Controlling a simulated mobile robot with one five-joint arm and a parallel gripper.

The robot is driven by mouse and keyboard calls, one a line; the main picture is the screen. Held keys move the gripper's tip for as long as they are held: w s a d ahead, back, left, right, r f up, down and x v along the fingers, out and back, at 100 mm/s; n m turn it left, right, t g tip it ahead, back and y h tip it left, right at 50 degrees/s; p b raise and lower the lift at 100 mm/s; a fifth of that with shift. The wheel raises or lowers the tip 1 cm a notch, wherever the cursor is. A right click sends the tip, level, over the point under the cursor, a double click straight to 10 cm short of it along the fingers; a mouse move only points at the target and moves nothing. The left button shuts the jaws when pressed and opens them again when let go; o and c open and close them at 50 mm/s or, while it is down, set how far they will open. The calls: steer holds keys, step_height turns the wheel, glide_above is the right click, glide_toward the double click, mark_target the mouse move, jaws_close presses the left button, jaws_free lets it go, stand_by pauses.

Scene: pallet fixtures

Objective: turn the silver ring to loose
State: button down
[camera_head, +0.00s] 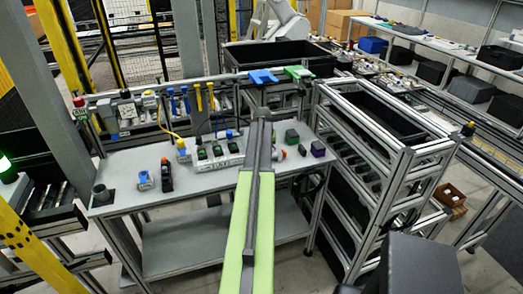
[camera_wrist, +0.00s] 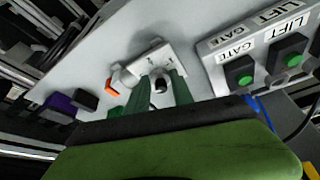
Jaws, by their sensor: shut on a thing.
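In the wrist view my gripper (camera_wrist: 164,82) points down at a small white fixture on the grey bench. Its two green fingers are closed on a small grey, dark-centred round part, the silver ring (camera_wrist: 160,85), at the fixture's near end. The fingers hide most of the ring, so its turn position cannot be read. The white fixture plate (camera_wrist: 152,58) carries small dark marks, too small to read. A pale cylinder with an orange tip (camera_wrist: 111,88) sticks out to the left of it. In the head view my arm hides the gripper and the ring.
A panel with green buttons (camera_wrist: 240,72), labelled GATE and LIFT, stands close to the right of my fingers. A purple block (camera_wrist: 60,102) and a dark block lie to the left. The bench (camera_head: 120,165) has clear room at its left; a framed rack (camera_head: 395,165) stands at its right.

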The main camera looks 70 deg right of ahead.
steer(key=n, duration=0.2)
steer(key=n+t+y, duration=0.1)
steer(key=n, duration=0.1)
steer(key=n+t, duration=0.1)
steer(key=n, duration=0.1)
steer(key=shift+s+d+y, duration=0.3)
steer(key=shift+s+d, duration=0.05)
steer(key=shift+s, duration=0.05)
steer(key=n+y, duration=0.1)
steer(key=n, duration=0.2)
steer(key=n+y, duration=0.1)
steer(key=n, duration=0.2)
steer(key=shift+d+t, duration=0.2)
steer(key=shift+t, duration=0.2)
steer(key=shift+n, duration=0.4)
steer(key=c, duration=1.1)
jaws_free()
steer(key=d+p+v, duration=0.1)
steer(key=p+v, duration=1.5)
steer(key=v, duration=0.1)
steer(key=shift+s+a+r, duration=0.15)
steer(key=shift+a+r, duration=0.05)
steer(key=shift+a, duration=0.2)
